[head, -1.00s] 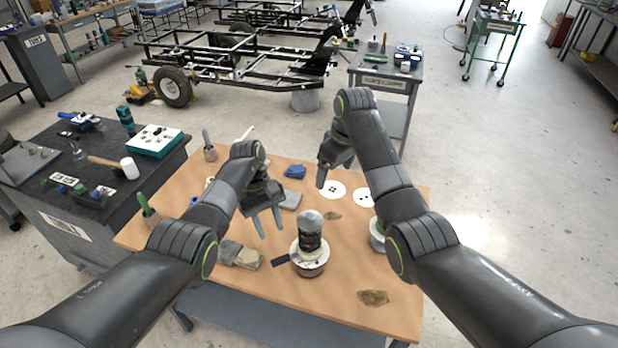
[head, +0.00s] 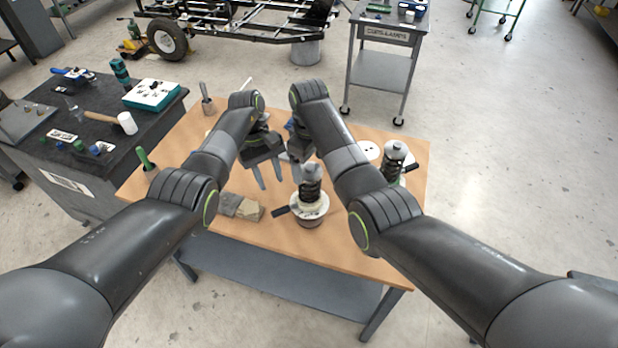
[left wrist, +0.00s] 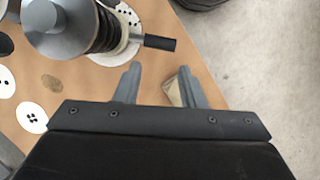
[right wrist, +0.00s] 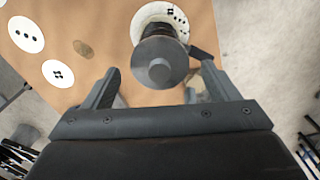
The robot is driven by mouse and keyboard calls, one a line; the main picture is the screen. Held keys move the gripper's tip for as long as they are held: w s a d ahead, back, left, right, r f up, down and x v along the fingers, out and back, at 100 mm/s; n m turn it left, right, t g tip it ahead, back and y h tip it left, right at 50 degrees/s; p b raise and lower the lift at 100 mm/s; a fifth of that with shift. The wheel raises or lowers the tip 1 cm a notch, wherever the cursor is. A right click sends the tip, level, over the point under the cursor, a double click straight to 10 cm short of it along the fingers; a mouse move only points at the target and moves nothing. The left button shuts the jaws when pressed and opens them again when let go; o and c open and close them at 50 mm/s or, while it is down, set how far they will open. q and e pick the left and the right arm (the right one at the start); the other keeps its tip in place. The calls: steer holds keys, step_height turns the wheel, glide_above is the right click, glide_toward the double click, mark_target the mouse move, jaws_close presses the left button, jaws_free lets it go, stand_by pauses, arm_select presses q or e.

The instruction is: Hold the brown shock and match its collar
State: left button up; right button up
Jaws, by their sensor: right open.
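A shock with a dark, brownish spring and grey cap (head: 311,172) stands upright at the middle of the table, on a white collar (head: 322,205) with a dark handle to its left. Its cap shows in the left wrist view (left wrist: 62,28), upper left, and between the finger lines in the right wrist view (right wrist: 160,62). My left gripper (head: 273,185) is open and empty, left of this shock. My right gripper (head: 299,158) is open and empty, behind the shock; its fingertips are partly hidden. A second shock with a dark green spring (head: 394,158) stands at the right.
White discs with holes (head: 369,150) lie on the wooden table (head: 270,240). A beige block and grey cloth (head: 240,207) lie left of the shock. A dark side bench (head: 75,165) with a mallet (head: 126,123) stands at left. The table's front is clear.

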mark_target(310, 195)
step_height(310, 195, down, 7)
steer(key=shift+r, duration=0.1)
stand_by(0.3)
jaws_close()
steer(key=c, duration=0.8)
jaws_free()
steer(key=c, duration=0.4)
steer(key=shift+o, duration=0.2)
